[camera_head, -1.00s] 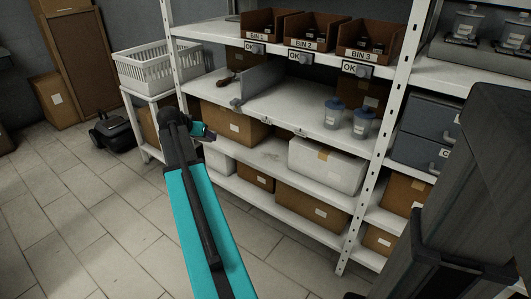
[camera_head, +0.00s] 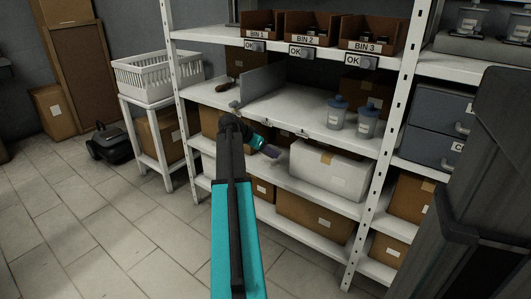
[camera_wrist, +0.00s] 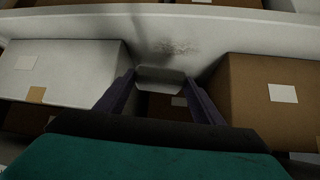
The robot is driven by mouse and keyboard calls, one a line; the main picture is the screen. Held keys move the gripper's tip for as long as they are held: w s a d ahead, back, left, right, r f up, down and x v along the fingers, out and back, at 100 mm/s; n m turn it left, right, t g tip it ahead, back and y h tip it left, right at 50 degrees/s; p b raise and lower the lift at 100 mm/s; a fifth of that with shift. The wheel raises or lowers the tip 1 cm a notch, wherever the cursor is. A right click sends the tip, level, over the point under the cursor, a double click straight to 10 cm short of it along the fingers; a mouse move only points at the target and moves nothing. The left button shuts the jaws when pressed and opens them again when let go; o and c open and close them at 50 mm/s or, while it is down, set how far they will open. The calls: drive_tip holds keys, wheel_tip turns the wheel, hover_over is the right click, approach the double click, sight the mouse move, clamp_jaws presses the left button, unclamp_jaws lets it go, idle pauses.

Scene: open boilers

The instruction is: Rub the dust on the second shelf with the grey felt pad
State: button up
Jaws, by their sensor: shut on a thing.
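My gripper (camera_wrist: 160,92) is shut on the grey felt pad (camera_wrist: 160,78), a pale grey block between the fingertips. In the head view my gripper (camera_head: 272,152) is at the front of the second shelf from the bottom, left of the white box (camera_head: 326,165). A speckled dark patch of dust (camera_wrist: 176,47) shows on the pale shelf surface in the wrist view, just beyond the pad. A gap shows between pad and dust in that picture; I cannot tell the pad's height above the shelf. The dust cannot be clearly made out in the head view.
The white box (camera_wrist: 62,70) and a brown box (camera_wrist: 275,95) flank the gripper closely. The shelf above (camera_head: 285,112) holds two lidded jars (camera_head: 337,113) and a grey divider (camera_head: 262,84). A white basket (camera_head: 158,76) stands at left. The floor in front is clear.

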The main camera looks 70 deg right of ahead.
idle(0.3)
drive_tip(key=shift+f+b, duration=2)
drive_tip(key=shift+f, duration=0.95)
drive_tip(key=shift+f+b, duration=0.3)
drive_tip(key=shift+f, duration=0.75)
drive_tip(key=shift+s+d+p, duration=0.2)
drive_tip(key=shift+s+d, duration=0.05)
drive_tip(key=shift+d, duration=0.6)
drive_tip(key=shift+s+d+p, duration=0.2)
drive_tip(key=shift+d, duration=0.65)
drive_tip(key=shift+s+d+p, duration=0.2)
drive_tip(key=shift+s+d, duration=0.05)
drive_tip(key=shift+d, duration=0.6)
drive_tip(key=shift+s+d+p, duration=0.15)
drive_tip(key=shift+s+d, duration=0.05)
drive_tip(key=shift+d, duration=0.6)
